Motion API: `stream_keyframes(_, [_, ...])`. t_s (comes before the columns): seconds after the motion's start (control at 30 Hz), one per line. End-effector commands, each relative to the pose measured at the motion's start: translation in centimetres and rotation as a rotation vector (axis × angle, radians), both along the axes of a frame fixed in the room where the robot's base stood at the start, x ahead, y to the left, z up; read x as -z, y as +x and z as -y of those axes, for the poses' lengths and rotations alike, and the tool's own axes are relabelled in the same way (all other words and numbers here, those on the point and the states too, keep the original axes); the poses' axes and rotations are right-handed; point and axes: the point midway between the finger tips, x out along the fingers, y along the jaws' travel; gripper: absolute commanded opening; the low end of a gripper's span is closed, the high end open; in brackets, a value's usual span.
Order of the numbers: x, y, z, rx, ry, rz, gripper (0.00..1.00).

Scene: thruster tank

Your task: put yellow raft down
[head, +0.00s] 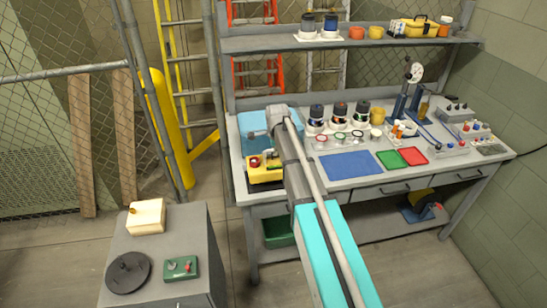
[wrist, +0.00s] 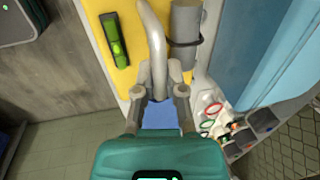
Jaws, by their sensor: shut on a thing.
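The yellow raft (head: 258,175) is at the left end of the workbench, over a dark pad (head: 265,187), in the head view. I cannot tell if it touches the pad. In the wrist view the raft (wrist: 120,84) is a flat yellow board carrying a green level, a grey cylinder (wrist: 186,30) and a curved grey handle (wrist: 156,40). My gripper (wrist: 160,88) is shut on this handle, with one finger on each side. In the head view my arm hides most of the gripper and part of the raft.
The workbench (head: 345,188) holds a blue mat (head: 350,163), green and red trays, several dark-topped jars and a dial gauge stand (head: 413,75) to the right. A shelf (head: 350,42) runs above. A grey cabinet (head: 185,225) stands front left. A yellow post (head: 170,130) is beside the bench.

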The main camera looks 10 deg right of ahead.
Motion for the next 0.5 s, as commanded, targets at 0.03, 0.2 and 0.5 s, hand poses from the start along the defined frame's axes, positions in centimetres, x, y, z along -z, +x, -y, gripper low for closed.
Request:
stream_keyframes(0.03, [0.1,0.1,0.0,0.0,0.0,0.0,0.0])
stream_keyframes(0.2, [0.9,0.7,-0.1,0.0,0.0,0.0,0.0])
stream_keyframes(0.5, [3.4,0.8,-0.1,0.0,0.0,0.0,0.0])
